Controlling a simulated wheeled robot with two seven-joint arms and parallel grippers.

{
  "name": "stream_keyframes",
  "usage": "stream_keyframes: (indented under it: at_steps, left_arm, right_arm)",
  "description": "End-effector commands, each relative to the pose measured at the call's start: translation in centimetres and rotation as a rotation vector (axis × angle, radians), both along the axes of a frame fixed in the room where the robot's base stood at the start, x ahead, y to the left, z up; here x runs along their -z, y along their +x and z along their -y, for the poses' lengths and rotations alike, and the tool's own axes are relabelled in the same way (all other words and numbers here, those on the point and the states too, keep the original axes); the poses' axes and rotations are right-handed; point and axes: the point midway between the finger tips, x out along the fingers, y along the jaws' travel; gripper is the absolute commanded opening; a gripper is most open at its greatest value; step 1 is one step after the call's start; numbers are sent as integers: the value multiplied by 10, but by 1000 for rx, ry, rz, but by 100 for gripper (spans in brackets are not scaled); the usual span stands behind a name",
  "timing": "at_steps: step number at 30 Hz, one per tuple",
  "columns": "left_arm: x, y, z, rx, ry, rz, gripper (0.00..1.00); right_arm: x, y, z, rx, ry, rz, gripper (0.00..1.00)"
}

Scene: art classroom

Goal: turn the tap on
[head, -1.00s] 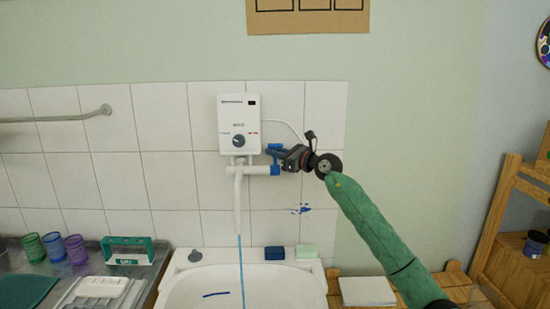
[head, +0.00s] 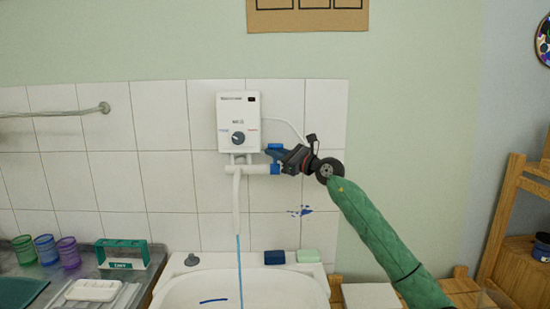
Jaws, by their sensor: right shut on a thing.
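The tap's white pipe (head: 237,200) hangs below a white water heater box (head: 238,122) on the tiled wall. A blue tap handle (head: 274,151) sits at the right end of the pipe. My right gripper (head: 280,156), on the green-sleeved arm, is shut on the blue handle and partly hides it. A thin blue stream of water (head: 239,262) runs from the spout down into the white sink (head: 195,291). My left gripper is not in view.
A dark blue block (head: 274,257) and a pale green block (head: 307,256) lie on the sink's back rim. Coloured cups (head: 46,249) and a green rack (head: 122,254) stand on the left counter. A wooden shelf (head: 505,225) stands at the right.

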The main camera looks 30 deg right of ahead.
Motion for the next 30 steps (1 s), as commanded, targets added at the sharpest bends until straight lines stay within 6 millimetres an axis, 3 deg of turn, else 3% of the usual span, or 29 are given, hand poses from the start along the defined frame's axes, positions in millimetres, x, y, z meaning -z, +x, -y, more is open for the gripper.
stream_keyframes:
  at_steps: [9, 10, 12, 13, 23, 30]
  left_arm:
    - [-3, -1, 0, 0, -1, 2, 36]
    - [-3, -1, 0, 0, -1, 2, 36]
    - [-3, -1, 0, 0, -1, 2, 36]
    - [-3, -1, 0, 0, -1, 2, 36]
    - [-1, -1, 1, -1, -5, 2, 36]
    - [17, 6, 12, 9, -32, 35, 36]
  right_arm:
    - [-1, 0, 0, 1, -2, 2, 0]
    - [-1, 0, 0, 1, -2, 2, 13]
    - [-1, 0, 0, 0, -1, 2, 27]
    - [-1, 0, 0, 0, -1, 2, 29]
    - [2, -3, 1, 0, -2, 1, 29]
    - [10, -26, 13, 1, -3, 0, 29]
